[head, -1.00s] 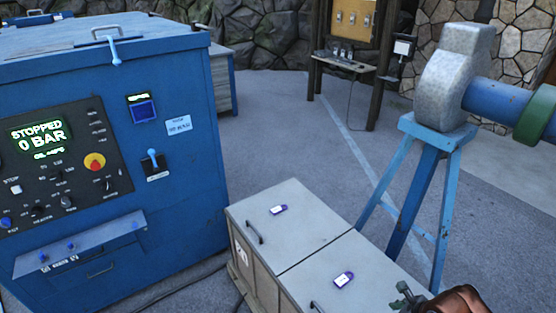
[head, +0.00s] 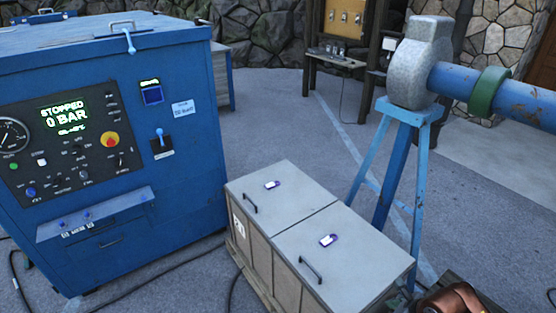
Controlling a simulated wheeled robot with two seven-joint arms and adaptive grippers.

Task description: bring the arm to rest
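No part of my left arm or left gripper shows in the head view. At the bottom edge, right of centre, a reddish-brown rounded part (head: 456,299) shows, with a small dark metal piece at its left, cut off by the frame. It looks like part of my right arm, low in front of the stand. I cannot make out fingers, or whether anything is held.
A blue machine (head: 110,150) reading "STOPPED 0 BAR" stands at left. A grey two-lid box (head: 350,255) is at centre. A blue stand (head: 388,190) carries a grey block (head: 420,65) and blue pipe (head: 530,102). Dark cables lie on the floor. Open floor lies behind.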

